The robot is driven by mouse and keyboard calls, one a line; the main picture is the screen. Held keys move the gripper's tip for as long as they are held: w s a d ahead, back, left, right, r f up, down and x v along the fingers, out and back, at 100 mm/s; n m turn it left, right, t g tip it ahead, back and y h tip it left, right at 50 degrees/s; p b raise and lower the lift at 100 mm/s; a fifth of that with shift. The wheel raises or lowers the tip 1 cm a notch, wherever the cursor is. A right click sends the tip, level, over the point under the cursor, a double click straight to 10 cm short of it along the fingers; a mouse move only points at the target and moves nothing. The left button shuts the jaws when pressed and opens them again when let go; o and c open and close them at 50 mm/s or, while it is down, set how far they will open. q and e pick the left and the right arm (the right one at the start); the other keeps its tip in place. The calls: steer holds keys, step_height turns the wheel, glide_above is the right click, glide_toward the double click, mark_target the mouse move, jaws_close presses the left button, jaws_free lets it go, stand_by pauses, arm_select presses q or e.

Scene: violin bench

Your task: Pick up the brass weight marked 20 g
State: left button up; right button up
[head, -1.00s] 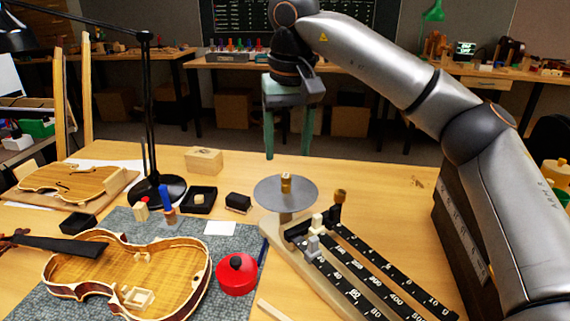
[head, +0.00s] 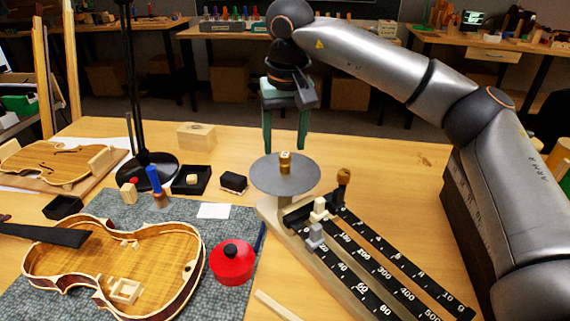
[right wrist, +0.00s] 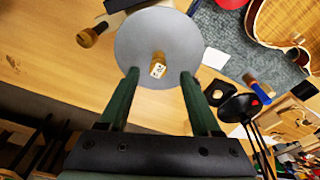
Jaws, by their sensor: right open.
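A small brass weight (head: 285,163) stands on the round grey pan (head: 265,178) of the balance. In the right wrist view the weight (right wrist: 158,58) shows a pale marked face, too small to read. My right gripper (head: 285,148) points down above and behind the pan, with its green fingers apart and nothing held. In the right wrist view the weight appears between the fingertips of the gripper (right wrist: 159,73), near the pan's edge side. I cannot tell the exact gap, but no finger visibly touches it. My left gripper is out of view.
The balance's black scale beams (head: 385,272) with sliders extend to the front right. A brass knob (head: 343,177) stands right of the pan. A red pot (head: 232,264), open violin body (head: 115,268), black block (head: 233,182) and lamp base (head: 148,170) lie left. Bench behind the pan is clear.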

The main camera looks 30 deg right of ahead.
mark_target(285, 155)
steer(key=f, duration=0.4)
steer(key=shift+w+d+f+b, duration=0.2)
steer(key=shift+w+f+b, duration=0.1)
steer(key=shift+w+b, duration=0.05)
jaws_close()
